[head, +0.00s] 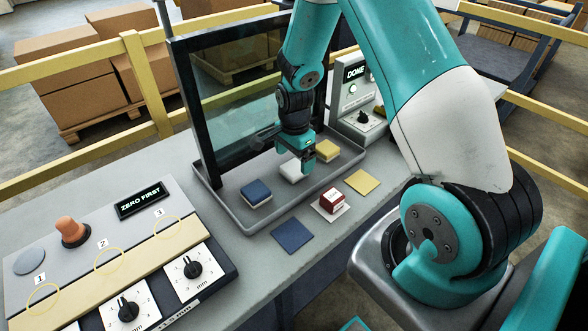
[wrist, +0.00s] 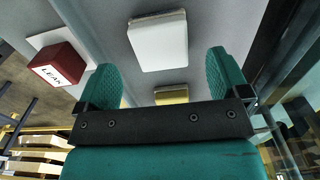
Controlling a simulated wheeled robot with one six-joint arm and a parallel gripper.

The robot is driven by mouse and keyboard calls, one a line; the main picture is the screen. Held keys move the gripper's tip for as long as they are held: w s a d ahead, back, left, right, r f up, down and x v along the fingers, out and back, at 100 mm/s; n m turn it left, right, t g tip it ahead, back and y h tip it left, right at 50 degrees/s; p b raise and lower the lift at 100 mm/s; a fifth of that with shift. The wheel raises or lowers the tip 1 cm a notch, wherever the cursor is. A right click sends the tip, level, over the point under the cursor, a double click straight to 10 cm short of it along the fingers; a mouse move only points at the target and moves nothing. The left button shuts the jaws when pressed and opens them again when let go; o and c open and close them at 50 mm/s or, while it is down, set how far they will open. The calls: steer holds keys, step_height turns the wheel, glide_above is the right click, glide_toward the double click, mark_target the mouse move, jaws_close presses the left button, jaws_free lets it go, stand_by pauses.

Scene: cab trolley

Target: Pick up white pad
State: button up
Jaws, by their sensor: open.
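The white pad (head: 290,172) lies in the grey tray (head: 236,219), between a blue pad (head: 256,193) and a yellow pad (head: 327,150). My gripper (head: 308,166) is over the tray, close by the white pad, and partly covers it in the head view. In the wrist view the white pad (wrist: 158,42) is beyond and between the two green fingertips (wrist: 163,72). The jaws are open with nothing between them. I cannot tell the exact height of the fingers over the pad. The yellow pad (wrist: 171,95) shows in part behind the gripper body.
A red block (head: 331,200) marked LEAK stands on a white square in front of the tray. Flat blue (head: 292,235) and yellow (head: 362,182) squares lie beside it. A dark-framed glass panel (head: 240,95) rises behind the tray. A dial box (head: 357,112) stands at right.

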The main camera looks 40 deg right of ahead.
mark_target(294, 166)
step_height(294, 166, down, 4)
steer(key=shift+f+p, duration=0.15)
steer(key=shift+p, duration=0.25)
steer(key=c, duration=1)
